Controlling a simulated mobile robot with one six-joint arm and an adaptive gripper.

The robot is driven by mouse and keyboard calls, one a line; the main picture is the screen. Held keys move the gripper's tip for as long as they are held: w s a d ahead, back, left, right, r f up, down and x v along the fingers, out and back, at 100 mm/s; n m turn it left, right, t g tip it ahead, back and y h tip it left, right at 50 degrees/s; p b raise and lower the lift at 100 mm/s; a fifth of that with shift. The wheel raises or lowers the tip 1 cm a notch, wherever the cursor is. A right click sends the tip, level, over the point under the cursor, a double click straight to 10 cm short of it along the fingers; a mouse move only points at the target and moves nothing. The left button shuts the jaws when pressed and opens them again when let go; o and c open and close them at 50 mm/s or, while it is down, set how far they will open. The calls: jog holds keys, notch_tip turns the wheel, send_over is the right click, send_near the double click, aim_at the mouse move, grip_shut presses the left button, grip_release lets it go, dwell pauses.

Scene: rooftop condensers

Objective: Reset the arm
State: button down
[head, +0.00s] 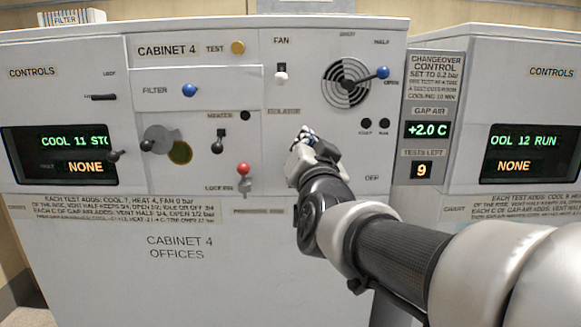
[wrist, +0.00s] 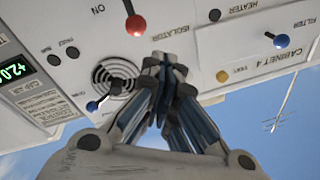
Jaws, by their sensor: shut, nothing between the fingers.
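My gripper (head: 305,138) is shut and empty, raised in front of the cabinet face just below the isolator label. In the wrist view its closed fingers (wrist: 165,62) point at the panel, between the vent dial and the yellow test button. I cannot tell whether the fingertips touch the panel. My arm reaches in from the lower right and hides part of the cabinet's lower right face.
Cabinet 4 (head: 180,285) bears a blue filter knob (head: 189,90), a red-knobbed lever (head: 243,169), a white fan switch (head: 281,73) and a round vent (head: 347,82) with a blue-tipped lever (head: 382,72). Displays read COOL 11, COOL 12 RUN, +2.0 C and 9.

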jog(key=s+d+f+n+g, duration=0.1)
jog(key=s+d+f+g, duration=0.2)
jog(key=s+f, duration=0.6)
jog(key=s+d+f+n+g+h, duration=0.1)
jog(key=s+d+f+n+g, duration=0.1)
jog(key=s+d+f+g, duration=0.2)
jog(key=s+d+f+n+g+h, duration=0.1)
jog(key=s+d+f+g, duration=0.3)
jog(key=s+f, duration=1.1)
jog(key=s+g, duration=0.3)
jog(key=s, duration=0.3)
jog(key=shift+s+d+f+n+g, duration=0.2)
jog(key=shift+s+f+n+g, duration=0.1)
jog(key=shift+f+g, duration=0.1)
jog(key=c, duration=2.3)
grip_release()
jog(key=shift+r, duration=0.1)
